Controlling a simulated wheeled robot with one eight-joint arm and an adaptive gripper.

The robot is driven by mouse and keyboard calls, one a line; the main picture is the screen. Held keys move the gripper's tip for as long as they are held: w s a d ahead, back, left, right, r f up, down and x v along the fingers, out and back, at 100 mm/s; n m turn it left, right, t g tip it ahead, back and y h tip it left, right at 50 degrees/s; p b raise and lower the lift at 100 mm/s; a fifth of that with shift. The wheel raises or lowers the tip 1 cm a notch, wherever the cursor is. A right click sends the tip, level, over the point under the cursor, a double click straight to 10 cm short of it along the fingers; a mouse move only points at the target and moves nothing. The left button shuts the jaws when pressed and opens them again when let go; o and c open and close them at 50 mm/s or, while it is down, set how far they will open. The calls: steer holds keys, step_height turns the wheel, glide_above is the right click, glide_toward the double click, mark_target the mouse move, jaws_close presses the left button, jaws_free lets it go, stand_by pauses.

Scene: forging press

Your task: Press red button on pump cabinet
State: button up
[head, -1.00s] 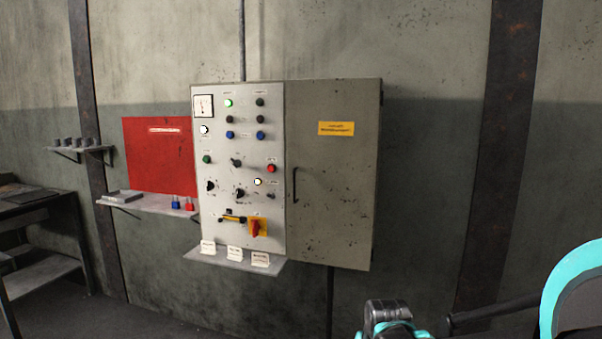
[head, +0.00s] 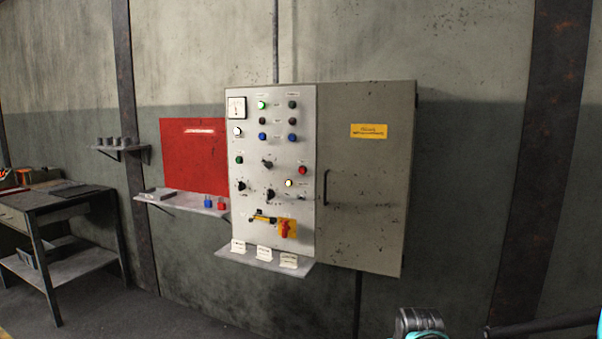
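The pump cabinet (head: 365,215) is a grey wall box with a light control panel on its left side and a closed door with a handle on its right. The red button (head: 303,170) is a small round one on the right side of the panel, above a lit yellowish lamp (head: 289,183). A red rotary handle on a yellow plate (head: 286,229) sits lower on the panel. Part of my arm shows at the bottom right edge, well apart from the cabinet. My gripper's fingertips cannot be made out.
A small ledge (head: 228,257) with white cards juts out under the panel. A red board (head: 195,155) and a shelf with small padlocks (head: 215,206) are left of the cabinet. A workbench (head: 55,205) stands at far left. The floor before the cabinet looks clear.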

jaws_close()
stand_by(1.2)
